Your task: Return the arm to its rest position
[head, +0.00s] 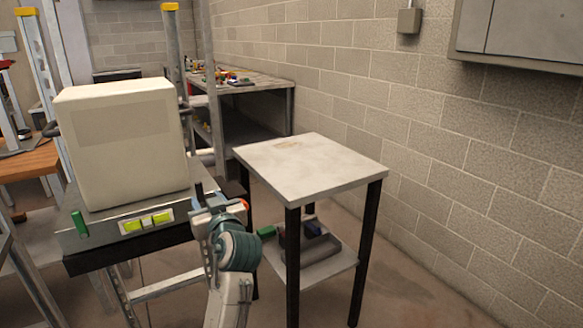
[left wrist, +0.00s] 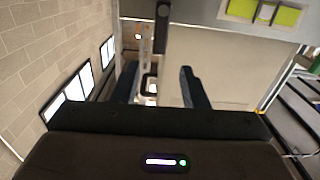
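My left gripper (head: 208,193) is in the lower middle of the head view, close to the right front corner of a large cream box-shaped unit (head: 130,145). In the left wrist view my left gripper (left wrist: 160,86) has its two dark fingers spread apart. I see nothing held between them. The pale face of the unit (left wrist: 218,65) seems to fill the area beyond the right finger. My left arm comes up from the bottom of the head view. My right gripper is not in view.
The unit's base has a panel with green buttons (head: 147,222). A small table (head: 310,165) with black legs stands right of my arm, its top nearly bare. A workbench (head: 255,82) with small items stands behind. A grey wall cabinet (head: 525,32) hangs at upper right.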

